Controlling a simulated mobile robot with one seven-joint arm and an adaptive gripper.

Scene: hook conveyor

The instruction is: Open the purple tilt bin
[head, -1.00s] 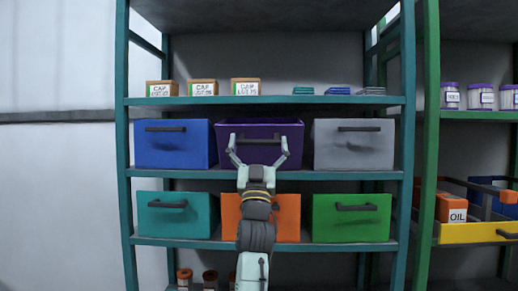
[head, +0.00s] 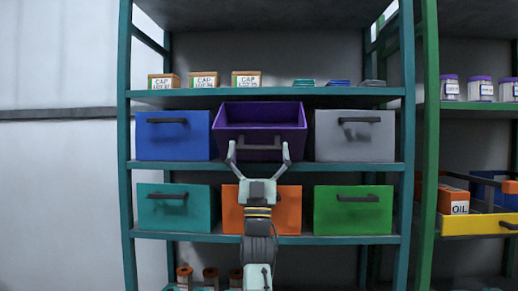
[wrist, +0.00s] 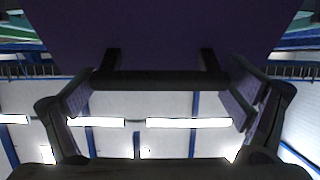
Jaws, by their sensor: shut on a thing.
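The purple tilt bin (head: 298,141) is in the middle of the shelf's upper bin row. It is tilted forward, its front edge leaning out, and its dark inside shows from above. My gripper (head: 259,151) is at its front, shut on the bin's dark bar handle (head: 259,143), with one finger at each end of the bar. In the wrist view the handle (wrist: 160,81) lies across between the fingers (wrist: 160,103), and the bin's purple underside or front (wrist: 160,35) fills the top.
A blue bin (head: 172,136) stands close on the left and a grey bin (head: 354,136) close on the right. Teal (head: 175,208), orange (head: 289,210) and green (head: 352,211) bins sit below. Small boxes (head: 203,81) stand on the shelf board above (head: 270,92).

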